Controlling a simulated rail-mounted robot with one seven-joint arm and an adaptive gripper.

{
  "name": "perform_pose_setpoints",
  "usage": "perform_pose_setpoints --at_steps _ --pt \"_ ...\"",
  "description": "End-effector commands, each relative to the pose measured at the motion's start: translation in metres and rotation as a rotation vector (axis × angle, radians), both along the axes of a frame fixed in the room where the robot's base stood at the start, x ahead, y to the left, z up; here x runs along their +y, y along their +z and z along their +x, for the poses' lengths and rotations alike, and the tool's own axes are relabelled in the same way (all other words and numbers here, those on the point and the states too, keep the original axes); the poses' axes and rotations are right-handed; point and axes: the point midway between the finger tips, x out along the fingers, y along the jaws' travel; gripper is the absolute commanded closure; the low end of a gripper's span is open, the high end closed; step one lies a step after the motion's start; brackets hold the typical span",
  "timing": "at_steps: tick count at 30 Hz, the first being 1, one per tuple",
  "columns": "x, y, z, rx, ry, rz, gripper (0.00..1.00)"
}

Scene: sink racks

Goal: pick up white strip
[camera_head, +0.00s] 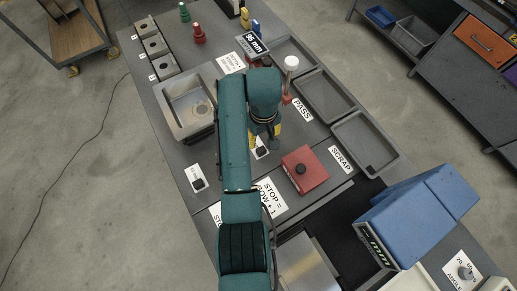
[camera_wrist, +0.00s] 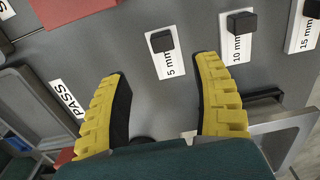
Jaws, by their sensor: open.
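Several white plates could be the white strip, and I cannot tell which is meant. In the wrist view, white plates marked 5 mm (camera_wrist: 170,68), 10 mm (camera_wrist: 238,47) and 15 mm (camera_wrist: 304,38) each carry a black block. The 5 mm plate lies beyond and between my fingertips, with nothing gripped. My gripper (camera_wrist: 161,66) has two yellow ribbed fingers spread apart. In the head view, my gripper (camera_head: 264,137) hangs above the bench, over a partly hidden white plate (camera_head: 261,153). Another white plate (camera_head: 196,180) with a black block lies to its left.
Grey trays (camera_head: 365,141) line the right side by the PASS (camera_head: 302,110) and SCRAP (camera_head: 340,159) labels. A grey basin (camera_head: 172,108) is at left. A blue machine (camera_head: 420,215) stands lower right.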

Motion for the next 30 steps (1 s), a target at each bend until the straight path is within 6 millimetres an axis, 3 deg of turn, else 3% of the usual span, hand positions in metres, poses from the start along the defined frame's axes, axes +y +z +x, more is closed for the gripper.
perform_pose_setpoints --at_steps 4,11,18,26,30 --pt "0.000 -0.036 0.000 0.001 0.000 0.000 0.35" --pt "0.001 -0.062 -0.001 0.001 0.000 -0.001 0.35" --pt "0.003 -0.102 -0.003 0.000 -0.001 0.000 0.35" --pt "0.003 -0.105 -0.003 -0.002 -0.001 0.000 0.35" --pt "0.003 -0.105 -0.003 -0.002 -0.001 0.000 0.57"
